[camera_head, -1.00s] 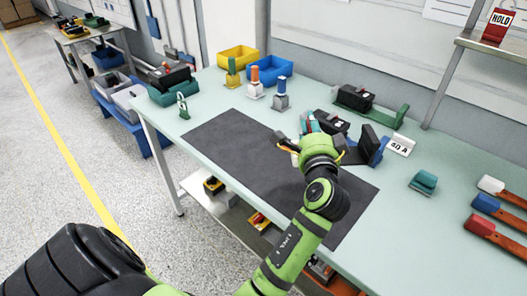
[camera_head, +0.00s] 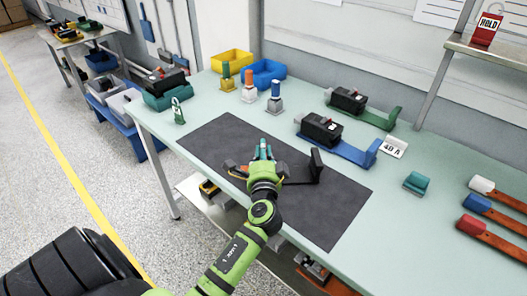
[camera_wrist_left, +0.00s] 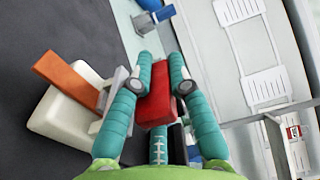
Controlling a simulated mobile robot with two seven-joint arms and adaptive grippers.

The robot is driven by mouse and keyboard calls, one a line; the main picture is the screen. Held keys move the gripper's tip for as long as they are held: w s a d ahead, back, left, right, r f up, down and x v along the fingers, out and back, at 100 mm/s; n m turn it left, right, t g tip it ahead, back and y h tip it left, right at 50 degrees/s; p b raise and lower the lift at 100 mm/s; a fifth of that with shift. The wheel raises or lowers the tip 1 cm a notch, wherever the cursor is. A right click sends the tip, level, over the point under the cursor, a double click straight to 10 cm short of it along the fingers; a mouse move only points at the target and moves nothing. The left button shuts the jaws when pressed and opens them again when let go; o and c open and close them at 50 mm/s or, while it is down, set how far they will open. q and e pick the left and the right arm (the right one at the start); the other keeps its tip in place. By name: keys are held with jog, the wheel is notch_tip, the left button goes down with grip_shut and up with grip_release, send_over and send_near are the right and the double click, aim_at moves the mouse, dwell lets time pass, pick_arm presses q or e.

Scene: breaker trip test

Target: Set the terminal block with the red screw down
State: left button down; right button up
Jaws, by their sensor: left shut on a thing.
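My left gripper (camera_head: 263,152) is over the dark mat, with its arm coming up from the bottom of the head view. In the wrist view its teal fingers (camera_wrist_left: 163,82) are shut on a red part (camera_wrist_left: 157,100), which I take to be the red screw of the terminal block. The rest of the block is mostly hidden by the fingers. A dark bracket with an upright plate (camera_head: 316,164) shows just right of the gripper; whether it joins the held block is hidden. I cannot tell if the block touches the mat. My right gripper is not in view.
The dark mat (camera_head: 335,215) has bare room on the right and front. Black units sit on a blue holder (camera_head: 355,152) and a green holder (camera_head: 382,121) behind. In the wrist view, a white block (camera_wrist_left: 60,122) bears an orange bar.

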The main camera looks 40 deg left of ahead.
pick_arm(q)
jog(key=shift+r, duration=0.1)
jog(key=c, duration=1.2)
grip_release()
jog(key=shift+s+d, duration=0.15)
jog(key=shift+d, duration=0.05)
jog(key=b+v, duration=0.2)
jog(key=v, duration=0.8)
jog(key=shift+s+d+b, duration=0.15)
jog(key=shift+s+b, duration=0.05)
jog(key=shift+b, duration=0.2)
jog(key=shift+s+d, duration=0.35)
jog(key=shift+s, duration=0.1)
